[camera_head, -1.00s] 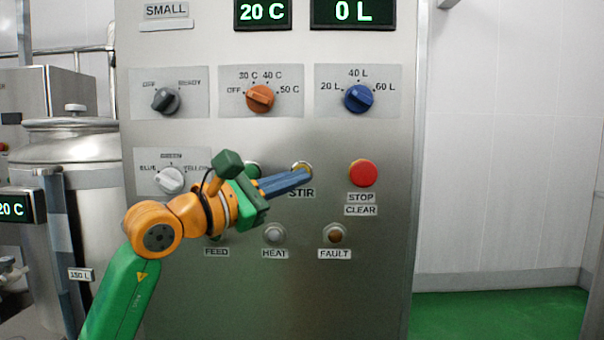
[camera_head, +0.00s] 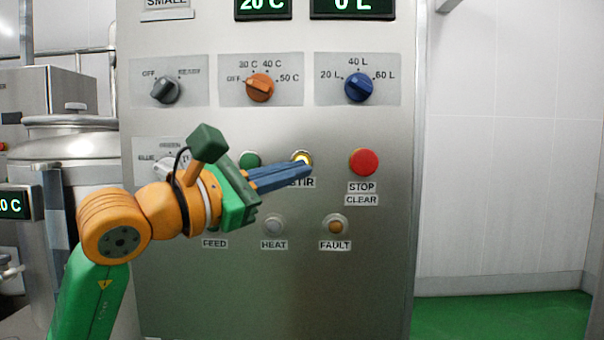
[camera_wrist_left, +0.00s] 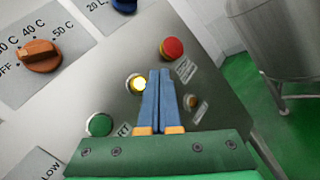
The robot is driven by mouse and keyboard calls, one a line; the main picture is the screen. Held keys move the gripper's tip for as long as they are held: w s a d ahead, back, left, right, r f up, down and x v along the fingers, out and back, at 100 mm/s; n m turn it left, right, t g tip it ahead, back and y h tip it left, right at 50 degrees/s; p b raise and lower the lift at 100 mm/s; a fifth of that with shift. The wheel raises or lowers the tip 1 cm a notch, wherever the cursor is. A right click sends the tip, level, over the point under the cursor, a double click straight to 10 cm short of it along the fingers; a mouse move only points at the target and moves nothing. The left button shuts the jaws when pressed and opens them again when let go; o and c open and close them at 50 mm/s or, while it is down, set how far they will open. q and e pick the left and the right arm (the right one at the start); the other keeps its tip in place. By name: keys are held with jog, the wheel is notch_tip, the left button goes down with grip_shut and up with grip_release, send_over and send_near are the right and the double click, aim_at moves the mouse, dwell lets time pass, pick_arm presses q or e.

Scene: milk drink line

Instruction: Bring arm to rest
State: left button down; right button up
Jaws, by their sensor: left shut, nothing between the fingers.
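My left gripper (camera_head: 308,169) is shut and empty. Its blue fingers lie together just in front of the steel control panel (camera_head: 370,270), by the STIR button (camera_head: 301,157). The STIR button glows yellow, and the fingers cover part of its label. In the left wrist view the fingertips (camera_wrist_left: 155,72) point between the lit STIR button (camera_wrist_left: 137,83) and the red STOP/CLEAR button (camera_wrist_left: 172,48). I cannot tell how wide the gap to the panel is. My right gripper does not show.
The panel also carries a black knob (camera_head: 165,89), an orange knob (camera_head: 260,87), a blue knob (camera_head: 359,87) and a green button (camera_head: 250,160). A steel tank (camera_head: 70,155) stands at the left. Green floor (camera_head: 500,318) lies open at the right.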

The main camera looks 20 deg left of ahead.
pick_arm(q)
jog(key=shift+s+d, duration=0.2)
jog(key=shift+s, duration=0.4)
jog(key=shift+s+d, duration=0.15)
jog(key=shift+s, duration=0.45)
